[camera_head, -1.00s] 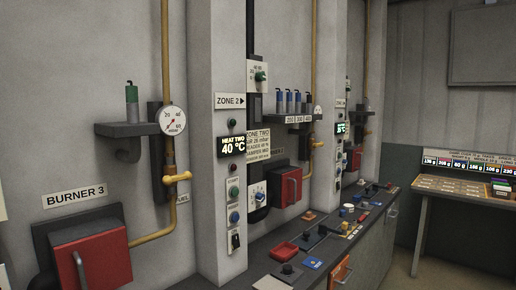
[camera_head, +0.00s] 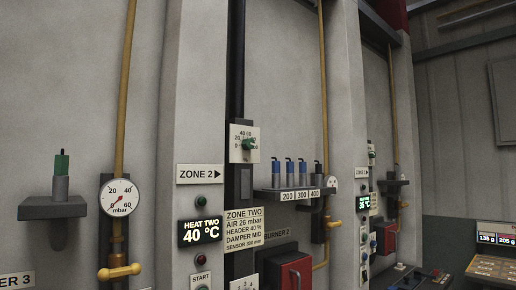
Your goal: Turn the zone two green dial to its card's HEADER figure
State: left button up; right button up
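The zone two green dial (camera_head: 248,144) sits on a white plate (camera_head: 244,131) high on the dark vertical duct, right of the ZONE 2 sign (camera_head: 200,174). The plate's scale shows 0, 20, 40 and 60; the knob's exact setting is too small to read. The zone two card (camera_head: 244,230) is below it and reads AIR 26 mbar, HEADER 40 %, DAMPER MID, SENSOR 300 mm. A HEAT TWO display (camera_head: 200,232) reads 40 °C. Neither of my grippers shows in the view.
A shelf (camera_head: 290,195) with several blue-topped sensors marked 200, 300 and 400 juts out right of the card. A red burner box (camera_head: 291,273) is below it. A pressure gauge (camera_head: 120,195) and yellow pipe stand at left, beside a shelf (camera_head: 54,207) with a green-topped sensor.

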aim_at(249, 144)
jog(key=i+l+u, duration=0.2)
jog(key=l, duration=0.25)
jog(key=i+l+u, duration=0.2)
jog(key=l, duration=0.25)
jog(key=i+l+u, duration=0.2)
jog(key=l, duration=0.3)
jog(key=i+l+u, duration=0.2)
jog(key=l, duration=0.3)
jog(key=l+u, duration=0.2)
jog(key=l, duration=0.35)
jog(key=l+u, duration=0.2)
jog(key=l, duration=0.35)
